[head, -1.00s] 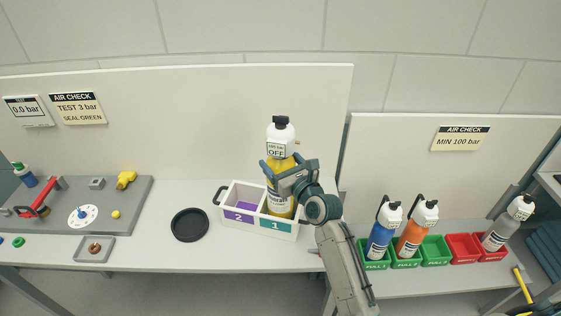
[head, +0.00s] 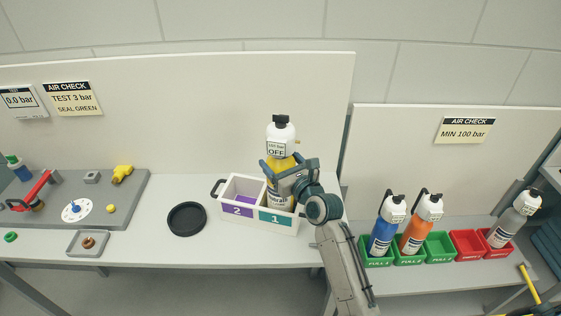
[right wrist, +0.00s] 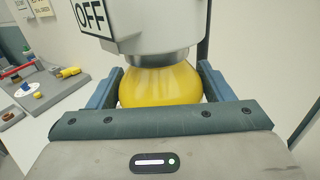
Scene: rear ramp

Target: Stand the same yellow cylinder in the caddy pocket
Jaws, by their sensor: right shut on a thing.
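The yellow cylinder (head: 273,187) has a white valve head marked OFF and a black cap. It stands upright in the caddy (head: 228,210), in the right pocket, which has a teal label 1. The cylinder's lower end is hidden behind the caddy's front wall, so I cannot tell if it touches the floor. My right gripper (head: 279,172) is shut on the cylinder just below the valve head. In the right wrist view the fingers hug the yellow shoulder (right wrist: 160,84) from both sides. The left pocket, with purple label 2, looks empty. My left gripper is not in view.
A black round dish (head: 187,219) lies left of the caddy. A grey board (head: 130,200) with a red lever and dial is farther left. On the lower right bench, blue (head: 381,236), orange (head: 414,235) and grey (head: 503,231) cylinders stand in green and red bins.

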